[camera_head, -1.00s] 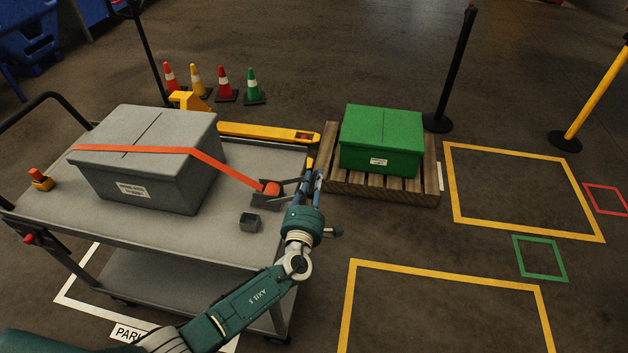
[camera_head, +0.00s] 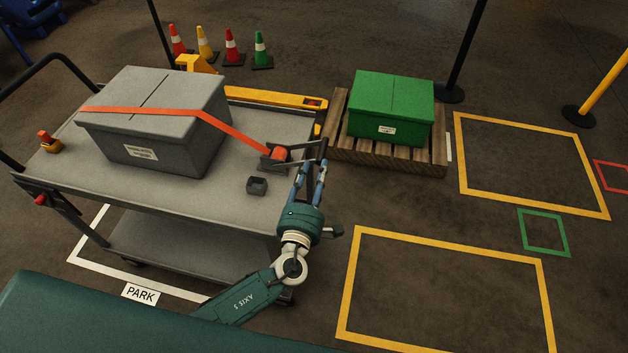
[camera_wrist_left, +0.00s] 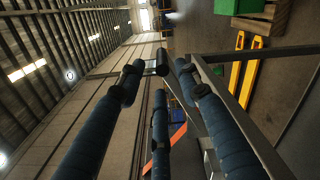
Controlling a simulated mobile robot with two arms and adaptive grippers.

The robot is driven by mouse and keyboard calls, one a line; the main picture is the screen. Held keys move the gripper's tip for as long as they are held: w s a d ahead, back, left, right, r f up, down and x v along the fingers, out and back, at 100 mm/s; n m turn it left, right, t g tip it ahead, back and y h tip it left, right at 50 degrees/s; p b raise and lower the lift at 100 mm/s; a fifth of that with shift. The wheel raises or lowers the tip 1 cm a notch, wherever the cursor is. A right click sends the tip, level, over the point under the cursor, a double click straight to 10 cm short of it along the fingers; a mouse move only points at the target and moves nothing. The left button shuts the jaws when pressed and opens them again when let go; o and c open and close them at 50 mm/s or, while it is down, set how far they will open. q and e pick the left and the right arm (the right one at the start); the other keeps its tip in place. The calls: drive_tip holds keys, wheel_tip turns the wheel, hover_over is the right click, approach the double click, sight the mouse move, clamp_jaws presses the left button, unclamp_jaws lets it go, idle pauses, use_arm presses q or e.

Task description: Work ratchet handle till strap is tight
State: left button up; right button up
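The orange strap (camera_head: 235,129) runs over the grey lidded box (camera_head: 152,124) and slopes straight down to the ratchet (camera_head: 280,154) at the cart's right end; I cannot tell how tight it is. The ratchet's dark handle (camera_head: 318,148) sticks out to the right, past the cart edge. My left gripper (camera_head: 313,166) is at the handle's outer end. In the left wrist view its blue fingers (camera_wrist_left: 157,72) are spread, with a dark cylindrical piece between the tips; contact is unclear. The strap also shows there (camera_wrist_left: 178,136). My right gripper is out of view.
A green box (camera_head: 390,106) sits on a wooden pallet (camera_head: 425,166) behind. Cones and barrier posts stand farther back. Taped floor at right is clear.

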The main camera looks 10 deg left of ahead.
use_arm(q)
drive_tip(key=shift+s, duration=1.45)
